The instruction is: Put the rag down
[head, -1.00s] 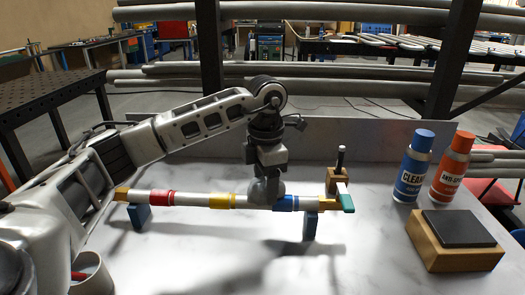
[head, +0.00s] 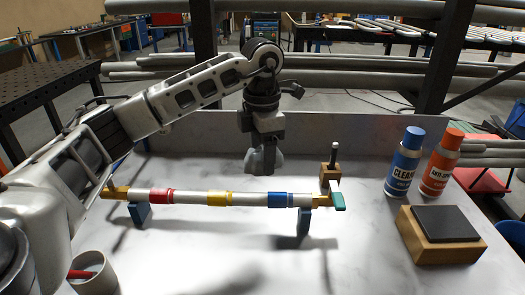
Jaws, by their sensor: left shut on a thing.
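My left gripper (head: 264,148) is pointing down at the middle of the head view, its jaws shut on a grey rag (head: 263,161). The rag hangs bunched beneath the jaws, which it mostly hides. It shows just behind and above the tube (head: 245,198), with a small visible gap to it. The tube is pale, lies level across two blue supports, and has red, yellow and blue bands. The rag is nearest the stretch between the yellow and blue bands. My right gripper is not in view.
A wooden block with a dark upright pin (head: 330,172) stands behind the tube's right end. A blue spray can (head: 404,163), an orange can (head: 440,164) and a wooden block with a dark pad (head: 440,236) are at right. A white cup (head: 93,274) is front left. The front middle is clear.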

